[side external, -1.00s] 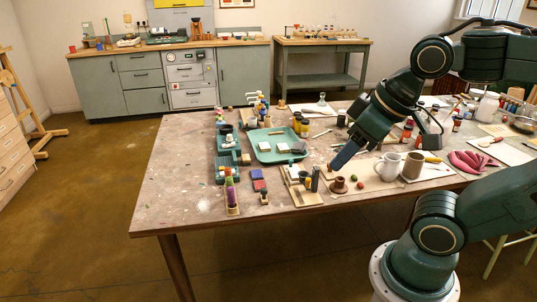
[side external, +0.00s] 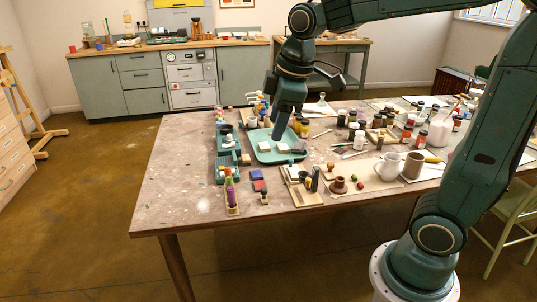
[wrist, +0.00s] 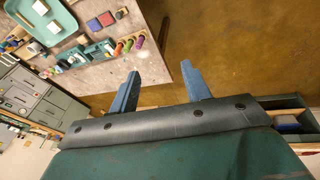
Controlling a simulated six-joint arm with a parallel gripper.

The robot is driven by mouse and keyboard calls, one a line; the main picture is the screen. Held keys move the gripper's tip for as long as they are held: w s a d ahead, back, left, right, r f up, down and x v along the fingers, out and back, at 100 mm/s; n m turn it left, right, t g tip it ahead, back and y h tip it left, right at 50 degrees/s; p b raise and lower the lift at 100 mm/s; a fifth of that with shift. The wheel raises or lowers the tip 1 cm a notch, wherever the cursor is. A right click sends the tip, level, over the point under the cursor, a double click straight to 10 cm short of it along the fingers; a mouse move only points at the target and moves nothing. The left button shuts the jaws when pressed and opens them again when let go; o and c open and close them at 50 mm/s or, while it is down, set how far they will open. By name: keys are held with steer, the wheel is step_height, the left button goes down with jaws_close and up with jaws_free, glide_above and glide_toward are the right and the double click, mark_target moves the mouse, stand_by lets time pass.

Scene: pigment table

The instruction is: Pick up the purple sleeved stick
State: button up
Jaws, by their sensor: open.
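The purple sleeved stick (side external: 232,206) appears to stand at the near end of a narrow wooden rack (side external: 234,213) at the table's front left, beside orange and green sticks. My gripper (side external: 280,132) points down over the teal tray, behind and to the right of the rack. Its two blue fingers also show in the wrist view, apart and empty (wrist: 160,70). The stick's lower part is hard to make out.
The teal tray (side external: 262,157) holds pale blocks. A blue block (side external: 257,174) and a red block (side external: 259,186) lie right of the rack. Teal trays (side external: 224,143) stand behind it. A cup (side external: 388,167) and jars are farther right. The table's front left is bare.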

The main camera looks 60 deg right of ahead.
steer(key=w+d+f+n+g, duration=0.2)
steer(key=w+f+n, duration=0.45)
steer(key=w, duration=0.55)
steer(key=n+g, duration=0.1)
steer(key=n, duration=0.3)
glide_above(231, 188)
step_height(231, 188, down, 11)
steer(key=shift+w+a+f, duration=0.1)
steer(key=shift+w+f, duration=0.25)
steer(key=shift+f, duration=4.3)
steer(key=shift+f, duration=0.1)
steer(key=shift+s+f, duration=0.15)
steer(key=shift+f, duration=1.1)
steer(key=shift+s+f, duration=0.1)
steer(key=shift+f, duration=1.15)
